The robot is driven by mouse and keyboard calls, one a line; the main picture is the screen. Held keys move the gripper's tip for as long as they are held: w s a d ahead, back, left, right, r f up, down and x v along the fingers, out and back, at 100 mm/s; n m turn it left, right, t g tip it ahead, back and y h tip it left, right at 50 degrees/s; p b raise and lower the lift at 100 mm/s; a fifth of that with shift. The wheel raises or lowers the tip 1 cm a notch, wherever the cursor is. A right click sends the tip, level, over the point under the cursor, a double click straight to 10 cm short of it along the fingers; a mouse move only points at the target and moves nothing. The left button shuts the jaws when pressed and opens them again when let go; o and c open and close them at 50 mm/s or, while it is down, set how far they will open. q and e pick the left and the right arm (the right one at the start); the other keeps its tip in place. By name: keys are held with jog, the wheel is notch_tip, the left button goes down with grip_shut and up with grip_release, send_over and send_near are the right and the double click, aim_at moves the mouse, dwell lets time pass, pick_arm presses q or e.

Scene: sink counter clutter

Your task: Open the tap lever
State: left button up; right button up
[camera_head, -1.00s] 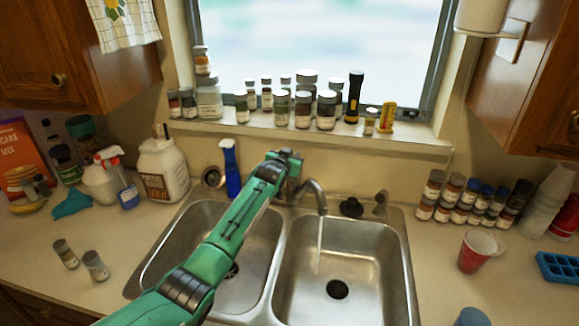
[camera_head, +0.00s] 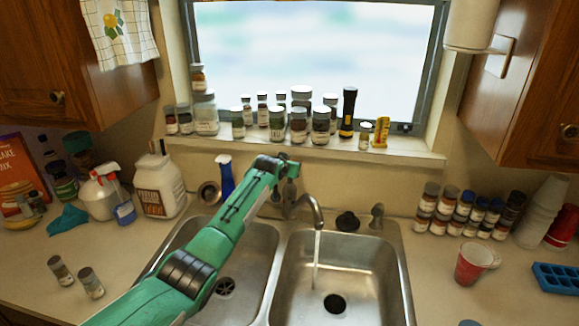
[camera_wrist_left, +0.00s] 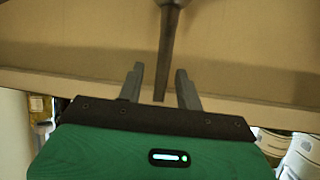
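The tap spout (camera_head: 308,203) stands behind the double sink, and a thin stream of water (camera_head: 316,258) falls from it into the right basin. My left gripper (camera_head: 288,168) is at the tap's base, left of the spout, and hides much of the tap there. In the left wrist view, a dark bar (camera_wrist_left: 168,45), which looks like the tap lever, reaches down between the two fingers of my left gripper (camera_wrist_left: 159,75). The fingers are open, one on each side of it, with visible gaps. My right gripper is not in view.
A black stopper (camera_head: 347,221) and a small metal fitting (camera_head: 376,215) sit right of the spout. The right basin (camera_head: 362,262) is open.

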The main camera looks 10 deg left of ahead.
pick_arm(q)
jog(key=shift+s+a+r, duration=0.15)
jog(key=shift+s+r, duration=0.15)
jog(key=shift+s, duration=0.35)
jog(key=b+v, duration=0.3)
jog(key=v, duration=0.9)
jog(key=shift+b, duration=0.35)
jog(key=shift+s, duration=0.15)
